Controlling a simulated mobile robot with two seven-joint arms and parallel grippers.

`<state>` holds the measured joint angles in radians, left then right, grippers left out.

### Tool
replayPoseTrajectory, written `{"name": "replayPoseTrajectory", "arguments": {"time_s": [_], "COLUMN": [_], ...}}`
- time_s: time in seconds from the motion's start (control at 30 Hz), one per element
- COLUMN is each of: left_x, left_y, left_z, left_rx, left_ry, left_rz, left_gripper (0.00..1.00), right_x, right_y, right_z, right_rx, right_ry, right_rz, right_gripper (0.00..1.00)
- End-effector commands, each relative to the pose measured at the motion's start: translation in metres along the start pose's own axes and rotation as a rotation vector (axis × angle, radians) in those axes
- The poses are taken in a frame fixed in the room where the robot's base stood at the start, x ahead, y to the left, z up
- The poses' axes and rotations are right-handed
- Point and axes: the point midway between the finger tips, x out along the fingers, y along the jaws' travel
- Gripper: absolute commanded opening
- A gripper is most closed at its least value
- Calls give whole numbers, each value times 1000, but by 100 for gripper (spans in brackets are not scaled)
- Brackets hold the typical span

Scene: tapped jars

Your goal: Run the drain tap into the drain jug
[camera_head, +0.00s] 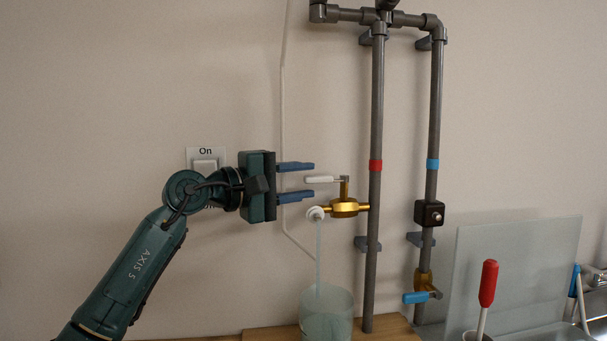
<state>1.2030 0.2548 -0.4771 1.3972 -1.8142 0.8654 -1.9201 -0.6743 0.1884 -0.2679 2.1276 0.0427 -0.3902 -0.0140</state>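A brass tap (345,207) with a white lever (322,180) branches off the pipe with the red band. A pale stream (318,250) falls from its white spout (316,213) into a clear jug (326,322) below. The jug stands on a wooden surface and holds some liquid; its bottom is cut off by the frame. My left gripper (314,181) is open, its two blue fingers apart, one above and one below the height of the lever's tip. It looks empty; contact with the lever cannot be told. My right gripper is not in view.
The red-banded pipe (376,120) and blue-banded pipe (434,120) run up the wall. A lower tap with a blue lever (416,297) is at the right. A red-handled tool (488,285) stands farther right. A switch marked "On" (205,163) is behind my arm.

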Motion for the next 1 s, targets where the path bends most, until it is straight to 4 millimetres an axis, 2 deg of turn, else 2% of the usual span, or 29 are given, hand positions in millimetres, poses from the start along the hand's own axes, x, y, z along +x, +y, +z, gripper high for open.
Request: {"name": "replayPoseTrajectory", "arguments": {"time_s": [0.13,0.4,0.8,1.0], "left_x": [8,9,9,9], "left_y": [0,-1,-1,-1], "left_z": [0,0,0,0], "left_rx": [-1,0,-1,-1], "left_ry": [0,0,0,0], "left_rz": [0,0,0,-1], "left_gripper": [35,35,2,0], "right_x": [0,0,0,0], "right_y": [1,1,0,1], "right_z": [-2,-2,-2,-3], "right_rx": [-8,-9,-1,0], "right_ry": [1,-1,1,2], "right_rz": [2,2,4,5], "right_gripper": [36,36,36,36]}}
